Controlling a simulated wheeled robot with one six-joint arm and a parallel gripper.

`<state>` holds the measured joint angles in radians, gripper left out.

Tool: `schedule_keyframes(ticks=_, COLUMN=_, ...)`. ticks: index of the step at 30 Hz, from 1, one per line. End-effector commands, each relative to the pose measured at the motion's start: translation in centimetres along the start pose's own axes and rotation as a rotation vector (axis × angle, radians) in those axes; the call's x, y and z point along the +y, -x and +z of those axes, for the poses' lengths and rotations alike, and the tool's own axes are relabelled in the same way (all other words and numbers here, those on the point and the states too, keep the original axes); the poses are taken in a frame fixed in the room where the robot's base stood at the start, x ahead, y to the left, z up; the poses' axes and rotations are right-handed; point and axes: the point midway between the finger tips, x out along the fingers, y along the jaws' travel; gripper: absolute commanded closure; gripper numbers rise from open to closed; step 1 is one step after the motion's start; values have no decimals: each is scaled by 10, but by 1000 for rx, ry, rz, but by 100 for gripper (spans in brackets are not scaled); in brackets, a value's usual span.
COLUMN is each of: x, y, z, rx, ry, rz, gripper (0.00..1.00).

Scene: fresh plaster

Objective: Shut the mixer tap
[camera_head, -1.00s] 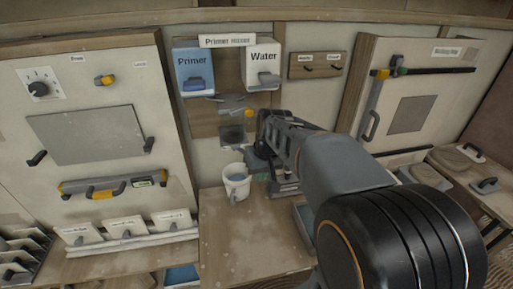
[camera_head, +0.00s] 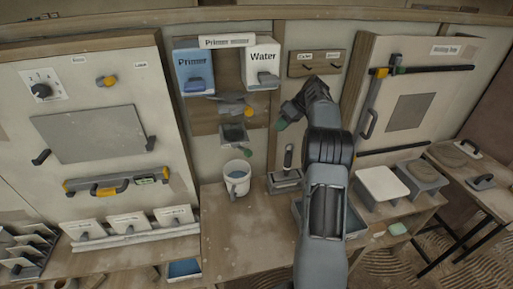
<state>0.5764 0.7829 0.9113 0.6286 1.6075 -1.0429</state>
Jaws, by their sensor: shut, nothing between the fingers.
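The primer mixer has a blue Primer tank (camera_head: 195,70) and a white Water tank (camera_head: 262,68) on the wall. Below them is a grey fitting (camera_head: 231,109) with an orange knob (camera_head: 249,112), and a dark grey cup-like part (camera_head: 233,133) under it. I cannot tell which piece is the mixer tap's handle or how it is set. A white bucket (camera_head: 237,181) stands on the bench below. My gripper (camera_head: 282,123) is shut and empty, with a greenish tip, in front of the wall to the right of the knob, apparently apart from it.
A grey block with an upright handle (camera_head: 286,172) stands right of the bucket. A small wall board with dark hooks (camera_head: 314,63) is above my wrist. A white-lidded tub (camera_head: 382,187) is on the right. The bench front (camera_head: 240,235) is clear.

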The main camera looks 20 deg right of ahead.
Motion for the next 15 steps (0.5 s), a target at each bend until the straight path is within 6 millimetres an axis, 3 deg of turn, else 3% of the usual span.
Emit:
schedule_keyframes(ticks=8, x=0, y=-2, z=0, rx=0, ry=-2, rz=1, gripper=100)
schedule_keyframes(ticks=15, x=-2, y=-28, z=-1, rx=-3, ry=-3, rz=-1, gripper=100)
